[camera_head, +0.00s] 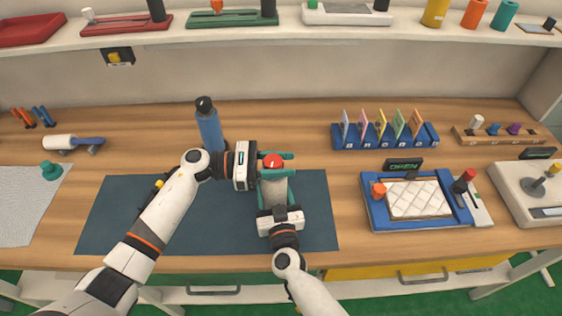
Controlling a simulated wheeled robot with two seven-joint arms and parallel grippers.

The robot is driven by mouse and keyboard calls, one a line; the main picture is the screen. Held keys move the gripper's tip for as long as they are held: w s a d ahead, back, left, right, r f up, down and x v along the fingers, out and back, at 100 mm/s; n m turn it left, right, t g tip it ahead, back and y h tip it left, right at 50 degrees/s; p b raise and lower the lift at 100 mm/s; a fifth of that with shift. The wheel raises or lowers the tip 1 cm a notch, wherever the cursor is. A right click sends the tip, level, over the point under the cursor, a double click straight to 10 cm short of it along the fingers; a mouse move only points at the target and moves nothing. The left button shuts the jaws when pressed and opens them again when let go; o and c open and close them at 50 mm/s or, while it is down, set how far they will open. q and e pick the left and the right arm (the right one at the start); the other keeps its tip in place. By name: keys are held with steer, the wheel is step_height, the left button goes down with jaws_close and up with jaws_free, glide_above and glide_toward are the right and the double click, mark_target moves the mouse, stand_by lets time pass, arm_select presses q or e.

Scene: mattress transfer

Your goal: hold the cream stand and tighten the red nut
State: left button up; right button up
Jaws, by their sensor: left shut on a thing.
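The red nut (273,160) sits at the top of the cream stand (274,188) over the dark mat. My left gripper (284,165) reaches in from the left, one teal finger on the far side and one on the near side, and is shut on the stand just under the nut. My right gripper (277,182) comes from the front, its teal fingers along the left and right of the stand. I cannot tell whether they touch it. The grippers hide most of the stand and its foot.
The dark blue mat (115,222) lies on the wooden table. A blue bottle (209,130) stands close behind my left gripper. A blue tray (375,217) with a white quilted pad is to the right, and a blue card rack (350,140) behind it.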

mark_target(279, 163)
arm_select(q)
steer(key=m+g, duration=0.2)
steer(key=g, duration=0.1)
steer(key=m+g+y, duration=0.1)
steer(key=m+g, duration=0.2)
steer(key=g, duration=0.1)
steer(key=shift+s+a+y, duration=0.1)
steer(key=shift+s+y, duration=0.05)
steer(key=shift+y, duration=0.15)
steer(key=shift+s+a+m+g+y, duration=0.1)
steer(key=shift+s+m+g+y, duration=0.1)
steer(key=shift+m+g+y, duration=1.1)
steer(key=shift+a+g+h, duration=0.1)
steer(key=shift+g+h, duration=0.2)
steer(key=shift+g, duration=0.1)
steer(key=o, duration=1)
steer(key=shift+s, duration=0.1)
step_height(279, 163, up, 10)
